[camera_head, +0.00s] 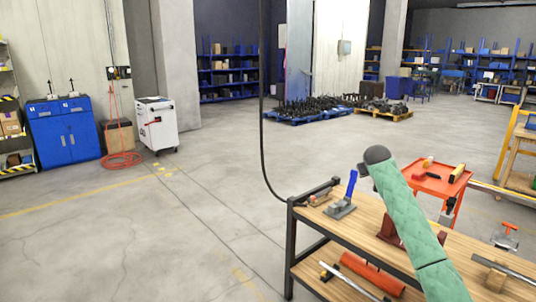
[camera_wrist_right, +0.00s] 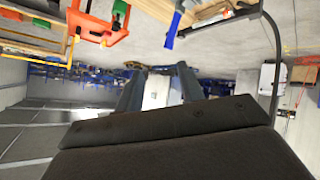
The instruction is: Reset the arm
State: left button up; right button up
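My right arm (camera_head: 412,220), in a green sleeve, rises from the lower right in the head view over the workbench. It ends in a dark rounded joint (camera_head: 377,155); the gripper beyond it cannot be made out there. In the right wrist view, which is upside down, two dark fingers of my right gripper (camera_wrist_right: 162,72) stand apart beyond a large dark housing. Nothing shows held between them. My left arm and gripper are not in view.
The wooden workbench (camera_head: 362,222) holds a blue-handled tool (camera_head: 349,187) on a grey base and a red part half hidden by my arm. An orange-red cart (camera_head: 437,178) stands behind. A black cable (camera_head: 262,130) hangs left of the bench.

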jog(key=s+a+f+n+y, duration=0.1)
jog(key=s+a+f, duration=0.5)
jog(key=s+f, duration=0.35)
jog(key=s+a+f+g+y, duration=0.1)
jog(key=s+a+f, duration=0.5)
jog(key=s+f, duration=0.4)
jog(key=s+a+f+n+y, duration=0.1)
jog(key=s+a+f, duration=0.5)
jog(key=s+f, duration=0.45)
jog(key=s+a+f+g, duration=0.1)
jog(key=s+f+g, duration=0.1)
jog(key=s+f, duration=0.8)
jog(key=s+a+f+g+y, duration=0.1)
jog(key=s+a+f+g, duration=0.1)
jog(key=s+f, duration=0.8)
jog(key=s+a+f+m+g, duration=0.1)
jog(key=s+f, duration=0.9)
jog(key=s, duration=1.3)
jog(key=a+g, duration=0.1)
jog(key=g, duration=0.1)
jog(key=shift+s+a+f+g, duration=0.15)
jog(key=shift+a+f+g, duration=0.1)
jog(key=shift+f+g, duration=0.1)
